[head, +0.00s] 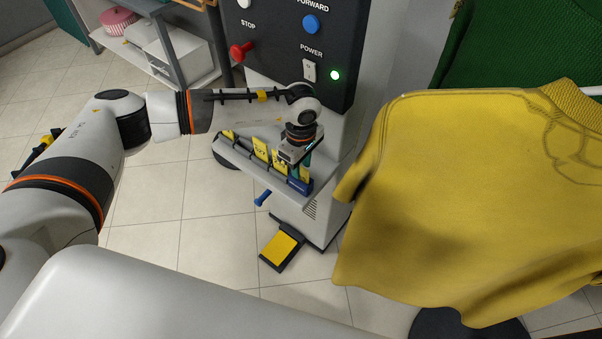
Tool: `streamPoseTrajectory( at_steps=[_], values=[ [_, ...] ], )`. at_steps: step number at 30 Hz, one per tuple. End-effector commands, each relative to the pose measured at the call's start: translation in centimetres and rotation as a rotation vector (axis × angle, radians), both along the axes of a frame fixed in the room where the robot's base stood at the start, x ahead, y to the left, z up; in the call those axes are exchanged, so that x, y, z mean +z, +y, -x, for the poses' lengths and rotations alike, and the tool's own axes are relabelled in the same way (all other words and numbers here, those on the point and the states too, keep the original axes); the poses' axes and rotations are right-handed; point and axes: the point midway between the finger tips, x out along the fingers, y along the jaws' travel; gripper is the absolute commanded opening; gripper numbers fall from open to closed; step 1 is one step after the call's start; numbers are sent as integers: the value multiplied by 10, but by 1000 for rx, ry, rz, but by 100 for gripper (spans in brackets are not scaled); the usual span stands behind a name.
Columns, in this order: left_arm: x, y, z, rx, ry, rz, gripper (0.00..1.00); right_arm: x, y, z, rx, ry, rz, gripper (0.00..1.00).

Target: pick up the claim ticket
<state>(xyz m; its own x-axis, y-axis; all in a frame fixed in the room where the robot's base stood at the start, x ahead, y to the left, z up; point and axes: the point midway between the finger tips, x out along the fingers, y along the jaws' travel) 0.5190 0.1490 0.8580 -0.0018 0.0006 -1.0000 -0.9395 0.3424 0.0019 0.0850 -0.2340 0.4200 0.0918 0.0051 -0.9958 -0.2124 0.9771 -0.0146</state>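Several yellow claim tickets stand in a row in a grey tray (238,153) on the side of the machine. One ticket (260,150) near the middle shows a dark number. Another ticket (229,134) stands at the tray's far left, and one more ticket (279,161) stands right of the middle. My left gripper (299,168) points down at the tray's right end, close to the rightmost ticket and a blue piece there. The gripper partly hides that end, and I cannot tell whether its fingers are open or touching a ticket. My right gripper is out of view.
The machine's dark control panel (285,40) with a red stop knob (240,52) rises behind my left arm. A yellow garment (465,190) hangs close on the right, with a green one (520,55) behind it. A yellow foot pedal (281,247) sits on the floor below.

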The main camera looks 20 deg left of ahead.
Motion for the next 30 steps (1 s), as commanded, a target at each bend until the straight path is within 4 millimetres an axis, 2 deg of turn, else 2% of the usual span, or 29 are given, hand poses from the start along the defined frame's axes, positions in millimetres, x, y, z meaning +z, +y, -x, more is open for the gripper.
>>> streamPoseTrajectory(
  at_steps=[1,6,12,14,18,30],
  values=[
    [-6,0,1,2,2,0,31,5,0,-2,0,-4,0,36],
    [-22,0,0,1,0,1,31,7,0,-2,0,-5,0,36],
    [-23,0,0,1,-1,0,31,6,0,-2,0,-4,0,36],
    [-23,0,0,1,-1,0,24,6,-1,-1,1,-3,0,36],
    [-23,0,0,1,-1,0,1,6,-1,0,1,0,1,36],
    [-21,0,-1,1,-2,1,0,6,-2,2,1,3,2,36]
  ],
)
